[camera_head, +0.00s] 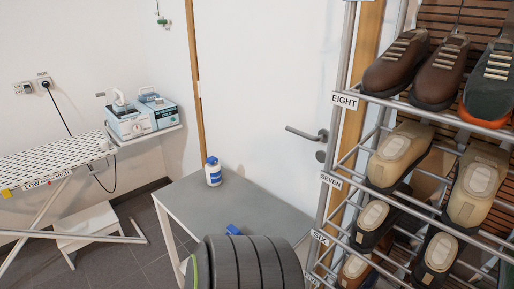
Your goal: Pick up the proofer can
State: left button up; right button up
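A small white can with a blue cap (213,172), which looks like the proofer can, stands upright on the grey table (188,193), near its far left part. Nothing touches it. Neither of my grippers shows in the head view.
A small blue object (233,229) lies on the table, partly hidden by a dark ribbed shape at the bottom. A metal shoe rack (328,205) with several shoes stands at right. A door handle (309,134) is behind. An ironing board (50,158) and boxes (142,117) are at left.

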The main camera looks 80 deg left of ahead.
aim_at(214, 175)
jog(key=u, duration=2.95)
